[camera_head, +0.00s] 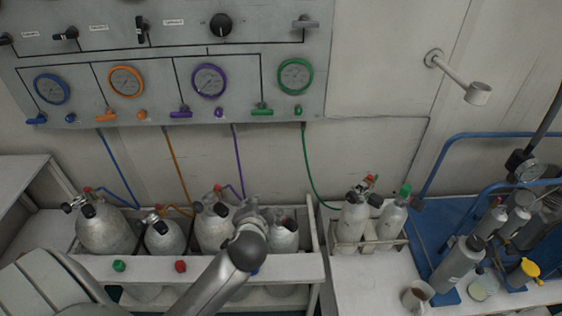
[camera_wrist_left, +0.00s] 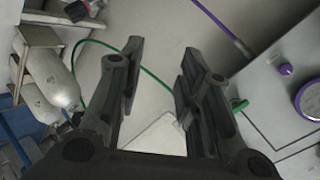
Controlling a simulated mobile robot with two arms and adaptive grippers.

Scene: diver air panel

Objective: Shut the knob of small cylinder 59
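Two small grey cylinders stand in a small rack (camera_head: 343,247) right of the bench: a left one (camera_head: 352,222) with a black knob and red-green fittings, and a right one (camera_head: 391,222) with a green top. I cannot read any number, so I cannot tell which is 59. My left gripper (camera_head: 250,208) is above the front cylinder rack, left of the small cylinders and apart from them. In the left wrist view its fingers (camera_wrist_left: 160,80) are spread with nothing between them. A pale cylinder (camera_wrist_left: 50,78) shows at that view's left. My right gripper is not in view.
Larger cylinders (camera_head: 104,232) stand in the long rack (camera_head: 215,268), under and around my left arm. Coloured hoses, including a green hose (camera_head: 309,170), hang from the gauge panel (camera_head: 170,60). A blue tray (camera_head: 415,255) with bottles and a mug (camera_head: 417,297) are at right.

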